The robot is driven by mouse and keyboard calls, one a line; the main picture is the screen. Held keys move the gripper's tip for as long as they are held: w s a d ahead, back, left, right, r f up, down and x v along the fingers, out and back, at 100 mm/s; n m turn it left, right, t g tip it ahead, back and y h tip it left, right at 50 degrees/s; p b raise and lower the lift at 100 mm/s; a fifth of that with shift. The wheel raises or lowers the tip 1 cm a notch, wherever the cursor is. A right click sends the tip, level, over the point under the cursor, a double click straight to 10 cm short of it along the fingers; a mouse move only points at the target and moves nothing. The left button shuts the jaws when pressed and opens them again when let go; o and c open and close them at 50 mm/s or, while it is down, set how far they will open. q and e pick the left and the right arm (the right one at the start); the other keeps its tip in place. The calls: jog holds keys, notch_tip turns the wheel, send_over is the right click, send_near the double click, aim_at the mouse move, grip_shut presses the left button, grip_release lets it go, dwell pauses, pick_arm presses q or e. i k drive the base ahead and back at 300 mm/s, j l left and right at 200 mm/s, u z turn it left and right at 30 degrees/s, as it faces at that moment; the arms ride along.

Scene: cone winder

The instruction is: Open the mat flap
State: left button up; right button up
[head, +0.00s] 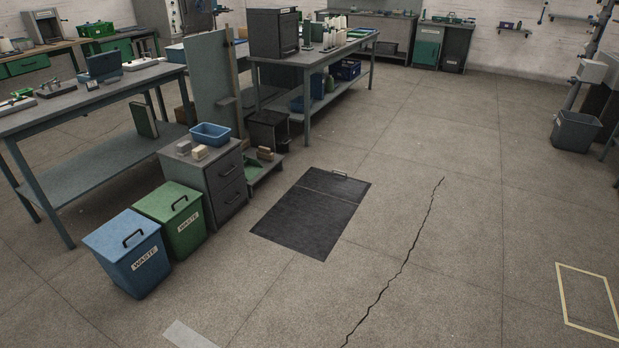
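A dark mat (297,226) lies flat on the concrete floor near the middle of the head view. Its far section is a flap (332,187), set off by a seam across the mat. A small light handle (340,174) shows at the flap's far edge. The flap lies flat, level with the rest of the mat. Neither of my grippers is in view.
A blue waste bin (128,262), a green waste bin (176,225) and a grey drawer cabinet (226,187) stand left of the mat. A workbench (327,58) stands behind it. The cracked floor (470,200) to the right is mostly clear.

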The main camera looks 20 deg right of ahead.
aim_at(340, 187)
jog(key=i+l+z, duration=0.7)
jog(key=i+z, duration=0.3)
jog(key=i, duration=0.25)
jog(key=i+z, duration=0.25)
jog(key=i, duration=1.45)
